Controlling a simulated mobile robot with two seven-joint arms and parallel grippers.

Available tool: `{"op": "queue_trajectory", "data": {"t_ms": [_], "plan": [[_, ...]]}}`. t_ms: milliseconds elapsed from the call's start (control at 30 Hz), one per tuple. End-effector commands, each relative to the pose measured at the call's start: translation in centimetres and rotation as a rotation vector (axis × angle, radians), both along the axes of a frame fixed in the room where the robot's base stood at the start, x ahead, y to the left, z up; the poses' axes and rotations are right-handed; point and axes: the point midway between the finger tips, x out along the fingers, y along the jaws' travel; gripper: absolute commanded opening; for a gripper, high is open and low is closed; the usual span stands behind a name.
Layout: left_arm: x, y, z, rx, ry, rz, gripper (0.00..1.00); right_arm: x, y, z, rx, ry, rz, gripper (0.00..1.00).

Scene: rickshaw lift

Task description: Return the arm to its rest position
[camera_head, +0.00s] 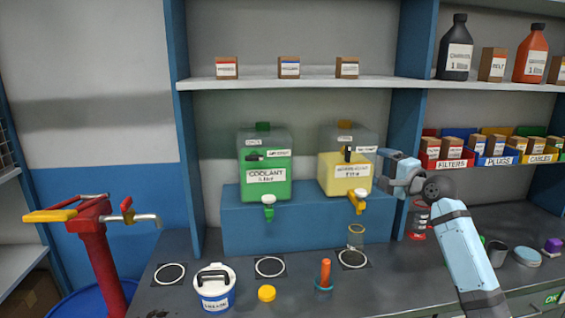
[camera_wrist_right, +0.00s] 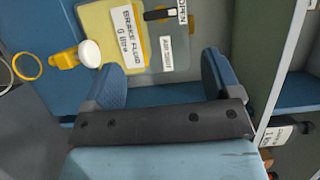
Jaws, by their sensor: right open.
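My right gripper (camera_head: 386,168) is raised in front of the shelf upright, just right of the yellow brake fluid tank (camera_head: 338,178). In the right wrist view its two blue fingers (camera_wrist_right: 160,78) stand wide apart with nothing between them. The tank shows just beyond the fingers in that view, labelled "Brake fluid" (camera_wrist_right: 130,30); I cannot tell whether they touch it. My right arm reaches in from the lower right, over the bench. My left gripper is not in view.
A green coolant tank (camera_head: 264,172) stands left on the same blue stand (camera_head: 290,232). A clear beaker (camera_head: 356,237) stands below the yellow tap. A white-blue tub (camera_head: 214,290), yellow cap (camera_head: 266,293) and red pump (camera_head: 95,255) are left. Parts bins (camera_head: 446,162) and bottles are right.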

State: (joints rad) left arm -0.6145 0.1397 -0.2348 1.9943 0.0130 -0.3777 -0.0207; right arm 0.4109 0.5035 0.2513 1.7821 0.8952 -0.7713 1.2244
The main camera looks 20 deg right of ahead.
Motion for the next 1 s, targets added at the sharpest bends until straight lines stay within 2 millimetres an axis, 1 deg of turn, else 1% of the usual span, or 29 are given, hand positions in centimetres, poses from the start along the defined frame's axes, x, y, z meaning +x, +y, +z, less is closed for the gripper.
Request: {"op": "queue_trajectory", "data": {"t_ms": [67, 133, 167, 233, 267, 300, 367, 400, 467, 500, 567, 600, 667, 700, 767, 800, 833, 867, 900, 1000], "plan": [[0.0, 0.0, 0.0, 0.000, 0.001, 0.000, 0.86, 0.0, 0.0, -0.1, -0.001, 0.001, 0.000, 0.83], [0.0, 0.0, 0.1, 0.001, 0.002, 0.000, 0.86, 0.0, 0.4, -0.8, -0.018, 0.009, 0.000, 0.83], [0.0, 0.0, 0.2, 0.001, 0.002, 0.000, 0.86, 0.0, 0.7, -1.5, -0.033, 0.017, 0.000, 0.83], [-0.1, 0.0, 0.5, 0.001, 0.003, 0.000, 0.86, -0.2, 1.9, -3.9, -0.093, 0.042, 0.001, 0.83], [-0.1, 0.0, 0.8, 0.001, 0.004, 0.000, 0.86, -0.3, 2.5, -5.2, -0.130, 0.055, 0.002, 0.83], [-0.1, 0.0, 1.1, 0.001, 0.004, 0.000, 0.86, -0.7, 3.6, -7.4, -0.189, 0.077, 0.006, 0.83], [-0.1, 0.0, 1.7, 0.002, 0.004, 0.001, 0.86, -1.7, 5.5, -11.1, -0.296, 0.110, 0.017, 0.83], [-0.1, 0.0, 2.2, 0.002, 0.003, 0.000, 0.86, -2.6, 6.9, -13.7, -0.373, 0.133, 0.029, 0.83], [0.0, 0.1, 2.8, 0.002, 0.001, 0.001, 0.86, -4.2, 9.1, -17.5, -0.492, 0.161, 0.052, 0.83], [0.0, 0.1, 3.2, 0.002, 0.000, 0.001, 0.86, -5.6, 10.6, -19.8, -0.569, 0.177, 0.072, 0.83], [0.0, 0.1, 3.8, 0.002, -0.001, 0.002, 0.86, -7.8, 12.8, -23.2, -0.684, 0.198, 0.106, 0.83], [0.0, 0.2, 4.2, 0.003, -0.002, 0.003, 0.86, -9.5, 14.4, -25.3, -0.759, 0.208, 0.133, 0.83], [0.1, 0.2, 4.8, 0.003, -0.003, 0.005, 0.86, -12.3, 16.7, -28.1, -0.870, 0.221, 0.176, 0.83], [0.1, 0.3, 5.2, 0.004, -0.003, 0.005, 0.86, -14.2, 18.1, -29.8, -0.942, 0.224, 0.207, 0.83], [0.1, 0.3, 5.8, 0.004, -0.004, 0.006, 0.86, -17.3, 20.4, -32.0, -1.046, 0.225, 0.256, 0.83], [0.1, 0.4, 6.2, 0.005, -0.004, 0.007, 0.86, -19.5, 22.0, -33.3, -1.114, 0.225, 0.292, 0.83], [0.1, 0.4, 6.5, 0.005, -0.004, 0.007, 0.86, -21.2, 23.2, -34.2, -1.164, 0.220, 0.319, 0.83], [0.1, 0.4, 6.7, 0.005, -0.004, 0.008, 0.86, -22.9, 24.3, -34.9, -1.212, 0.215, 0.346, 0.83], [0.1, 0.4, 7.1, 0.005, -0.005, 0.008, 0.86, -25.1, 25.8, -35.7, -1.273, 0.205, 0.380, 0.83], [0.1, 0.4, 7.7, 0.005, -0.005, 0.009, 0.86, -29.9, 28.8, -37.0, -1.403, 0.177, 0.456, 0.83]]}}
